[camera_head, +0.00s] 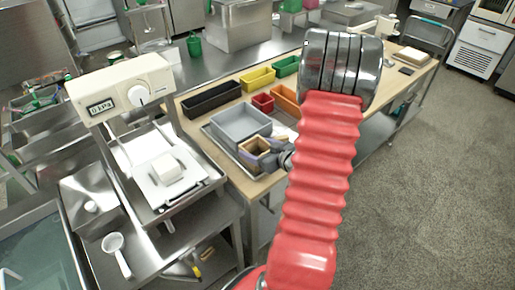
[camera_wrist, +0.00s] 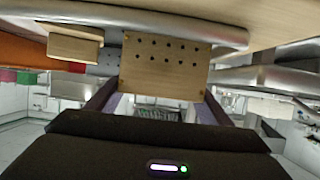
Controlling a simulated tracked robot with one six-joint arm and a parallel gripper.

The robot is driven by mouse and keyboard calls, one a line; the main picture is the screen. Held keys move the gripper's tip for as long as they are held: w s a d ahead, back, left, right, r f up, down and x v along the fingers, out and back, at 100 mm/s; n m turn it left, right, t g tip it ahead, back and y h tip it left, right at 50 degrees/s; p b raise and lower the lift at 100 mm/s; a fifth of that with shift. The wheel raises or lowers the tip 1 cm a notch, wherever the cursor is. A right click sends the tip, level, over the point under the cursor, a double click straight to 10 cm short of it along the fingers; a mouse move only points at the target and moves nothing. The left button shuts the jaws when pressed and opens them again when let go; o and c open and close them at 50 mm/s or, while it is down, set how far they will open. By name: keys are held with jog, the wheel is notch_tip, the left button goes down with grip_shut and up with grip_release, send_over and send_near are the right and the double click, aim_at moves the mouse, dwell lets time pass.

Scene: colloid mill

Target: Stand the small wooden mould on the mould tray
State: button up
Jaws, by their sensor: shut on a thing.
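The small wooden mould (camera_head: 256,145) is a box with an open top in the head view, over the metal tray (camera_head: 228,153) beside a grey bin. In the wrist view its wall with rows of small holes (camera_wrist: 165,65) faces the camera. My gripper (camera_head: 268,157) has a purple-grey finger on each side of the mould and is shut on it, as the wrist view also shows (camera_wrist: 162,92). I cannot tell whether the mould touches the tray. My red arm hides part of the table to the right.
The grey bin (camera_head: 240,124) stands close behind the mould. Black (camera_head: 211,98), yellow (camera_head: 257,78), green (camera_head: 286,66), red (camera_head: 263,102) and orange (camera_head: 285,98) bins stand farther back. A scale (camera_head: 121,85) stands left. Another wooden block (camera_wrist: 75,46) shows in the wrist view.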

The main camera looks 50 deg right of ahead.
jog(key=shift+f, duration=0.1)
jog(key=o, duration=1.1)
jog(key=shift+s, duration=0.1)
jog(key=v, duration=1.2)
